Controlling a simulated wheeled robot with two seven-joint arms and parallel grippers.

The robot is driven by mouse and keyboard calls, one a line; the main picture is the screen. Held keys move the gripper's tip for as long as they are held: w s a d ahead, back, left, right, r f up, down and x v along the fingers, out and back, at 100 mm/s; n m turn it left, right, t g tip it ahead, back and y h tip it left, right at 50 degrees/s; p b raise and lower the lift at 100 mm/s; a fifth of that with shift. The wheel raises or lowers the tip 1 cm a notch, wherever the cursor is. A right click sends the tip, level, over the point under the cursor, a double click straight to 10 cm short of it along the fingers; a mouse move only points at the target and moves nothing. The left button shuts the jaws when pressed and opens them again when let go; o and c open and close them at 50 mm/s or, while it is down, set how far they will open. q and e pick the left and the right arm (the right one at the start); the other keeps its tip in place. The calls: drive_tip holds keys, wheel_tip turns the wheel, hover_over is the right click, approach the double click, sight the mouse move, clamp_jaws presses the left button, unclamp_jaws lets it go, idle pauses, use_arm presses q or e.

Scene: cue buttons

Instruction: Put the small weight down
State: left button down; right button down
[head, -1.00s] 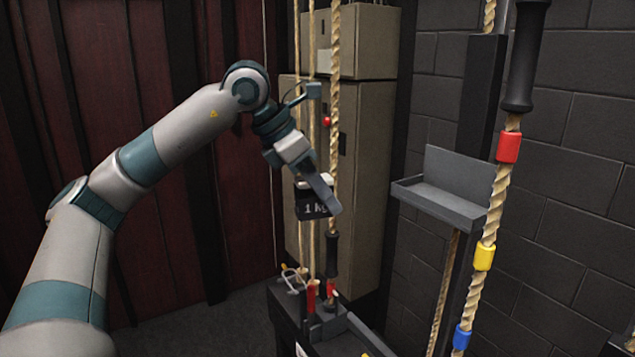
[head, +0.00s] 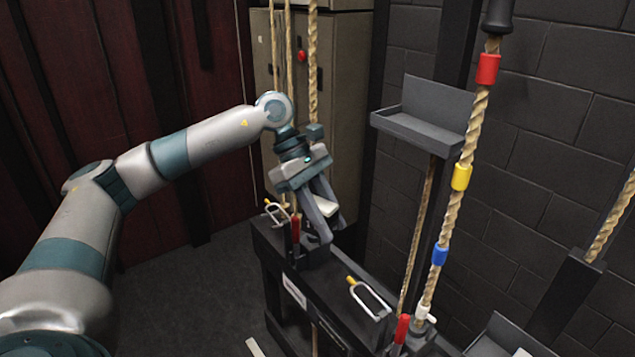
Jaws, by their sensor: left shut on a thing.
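My left gripper (head: 322,222) is shut on the small weight (head: 326,205), just above the black rail unit. The weight shows only as a pale top between the fingers. Its dark body and the 1 kg label seen before are mostly hidden by the gripper, and I cannot tell whether its underside touches the unit. My right gripper is not in view.
The black rail unit (head: 318,310) carries metal loops (head: 365,296) and red-handled levers. Ropes rise behind my gripper. A thick rope with red, yellow and blue bands (head: 461,177) hangs right, beside a grey shelf (head: 420,132). A beige cabinet (head: 345,110) stands behind.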

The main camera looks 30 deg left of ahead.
use_arm(q)
drive_tip(key=s+d+f+m+g+y, duration=0.2)
drive_tip(key=s+d+f+m, duration=0.1)
drive_tip(key=f+m, duration=0.3)
drive_tip(key=s+d+f+m+g+y, duration=0.2)
drive_tip(key=s+d+f+m, duration=0.2)
drive_tip(key=f, duration=0.5)
drive_tip(key=s+d+f+m+g+y, duration=0.2)
drive_tip(key=s+d+f+m, duration=0.2)
drive_tip(key=s+f+m, duration=0.2)
drive_tip(key=shift+s+f+m+y, duration=0.2)
drive_tip(key=shift+f+m+y, duration=0.1)
drive_tip(key=shift+f+m, duration=0.6)
drive_tip(key=shift+d, duration=0.2)
